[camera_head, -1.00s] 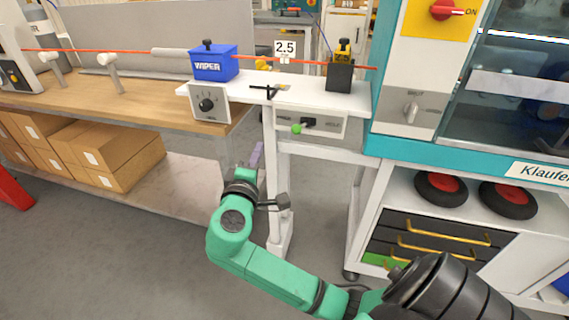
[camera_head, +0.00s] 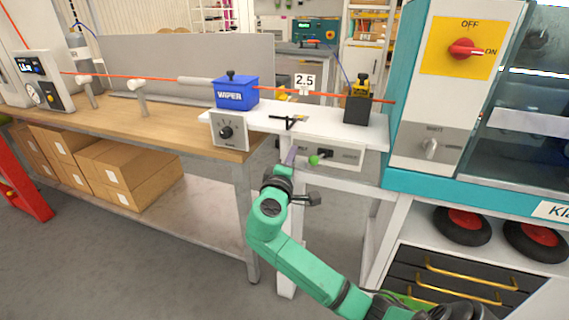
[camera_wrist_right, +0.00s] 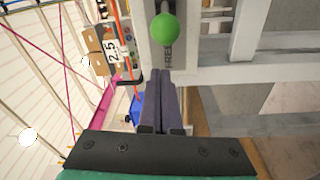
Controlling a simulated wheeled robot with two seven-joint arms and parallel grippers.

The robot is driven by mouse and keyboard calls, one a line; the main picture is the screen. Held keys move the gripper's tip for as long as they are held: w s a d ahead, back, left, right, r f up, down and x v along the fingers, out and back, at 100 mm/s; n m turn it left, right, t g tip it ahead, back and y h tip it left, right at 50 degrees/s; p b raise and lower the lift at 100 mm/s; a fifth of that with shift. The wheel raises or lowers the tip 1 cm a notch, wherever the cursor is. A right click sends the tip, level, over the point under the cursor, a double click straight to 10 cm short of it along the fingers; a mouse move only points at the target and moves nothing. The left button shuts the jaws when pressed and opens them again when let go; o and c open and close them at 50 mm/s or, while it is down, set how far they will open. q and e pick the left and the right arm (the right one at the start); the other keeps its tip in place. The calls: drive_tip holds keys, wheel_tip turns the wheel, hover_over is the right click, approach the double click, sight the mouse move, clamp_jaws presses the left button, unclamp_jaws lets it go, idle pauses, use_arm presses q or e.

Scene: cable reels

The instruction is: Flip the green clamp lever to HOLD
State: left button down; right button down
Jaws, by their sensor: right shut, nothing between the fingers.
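The green ball knob of the clamp lever (camera_head: 314,160) sits at the left end of the white lever plate (camera_head: 349,156), under the small white table. The lettering at the plate's right end is too small to read surely. In the right wrist view the knob (camera_wrist_right: 163,29) stands just beyond my fingertips, with partly hidden lettering beside it. My right gripper (camera_head: 291,157) is shut and empty, just left of the knob, with a small gap seen between them. Its two dark fingers lie together in the wrist view (camera_wrist_right: 158,77). My left gripper is out of view.
The blue wiper block (camera_head: 236,95) and a black clamp block (camera_head: 357,106) stand on the table above, with the orange cable (camera_head: 285,90) running through. A grey dial box (camera_head: 229,132) is at left. The teal-framed machine (camera_head: 434,155) borders the right.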

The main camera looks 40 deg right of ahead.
sight(314, 160)
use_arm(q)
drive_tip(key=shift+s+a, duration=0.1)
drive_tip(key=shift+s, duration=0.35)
use_arm(e)
drive_tip(key=s, duration=0.2)
drive_tip(key=s+d, duration=0.1)
drive_tip(key=shift+f, duration=0.35)
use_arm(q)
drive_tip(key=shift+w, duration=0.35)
use_arm(e)
drive_tip(key=shift+s+n+t+y, duration=0.3)
drive_tip(key=shift+n+t+y, duration=0.1)
drive_tip(key=shift+n+t, duration=0.1)
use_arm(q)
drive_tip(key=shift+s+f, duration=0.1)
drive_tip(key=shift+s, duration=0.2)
use_arm(e)
drive_tip(key=shift+s+n+t+y, duration=0.25)
drive_tip(key=shift+n+t+y, duration=0.15)
drive_tip(key=shift+t+y, duration=0.1)
